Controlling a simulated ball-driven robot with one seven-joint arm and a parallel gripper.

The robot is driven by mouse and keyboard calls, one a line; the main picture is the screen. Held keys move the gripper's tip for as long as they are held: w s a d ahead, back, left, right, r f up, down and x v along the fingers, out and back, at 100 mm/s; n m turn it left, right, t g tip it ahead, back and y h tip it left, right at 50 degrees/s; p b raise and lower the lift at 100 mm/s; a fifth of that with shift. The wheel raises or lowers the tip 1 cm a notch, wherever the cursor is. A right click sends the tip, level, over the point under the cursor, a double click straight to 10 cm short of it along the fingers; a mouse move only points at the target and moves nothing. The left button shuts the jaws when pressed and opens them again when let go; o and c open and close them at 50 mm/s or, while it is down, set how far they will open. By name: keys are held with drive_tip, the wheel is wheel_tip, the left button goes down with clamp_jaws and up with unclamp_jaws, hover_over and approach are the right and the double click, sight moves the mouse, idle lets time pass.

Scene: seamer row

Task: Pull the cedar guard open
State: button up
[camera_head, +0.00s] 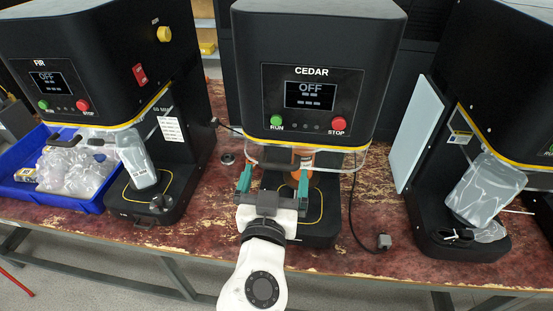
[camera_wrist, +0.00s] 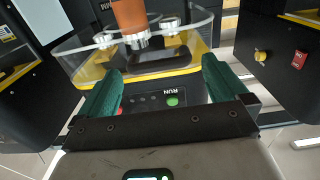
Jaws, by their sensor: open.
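The cedar machine (camera_head: 311,50) stands in the middle of the head view, its screen (camera_head: 310,95) reading OFF. Its clear guard (camera_head: 262,157) hangs below the yellow strip, around an orange part. In the wrist view, which is turned over, the clear guard (camera_wrist: 84,47) curves around the orange part (camera_wrist: 129,14), with a dark bar (camera_wrist: 158,58) at its front. My gripper (camera_head: 274,181) is open in front of the guard, its green fingers on either side. In the wrist view my gripper (camera_wrist: 160,75) has the bar between and beyond its fingertips; contact cannot be told.
The fir machine (camera_head: 90,60) stands at left, with a blue tray (camera_head: 90,204) of clear bags beside it. Another machine (camera_head: 500,70) stands at right with a pale panel (camera_head: 413,135). A cable ends in a grey block (camera_head: 384,241) on the worn red bench (camera_head: 375,200).

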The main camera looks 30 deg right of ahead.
sight(278, 164)
drive_tip(key=shift+p+x, duration=0.4)
drive_tip(key=shift+x, duration=1.45)
drive_tip(key=shift+c, duration=0.3)
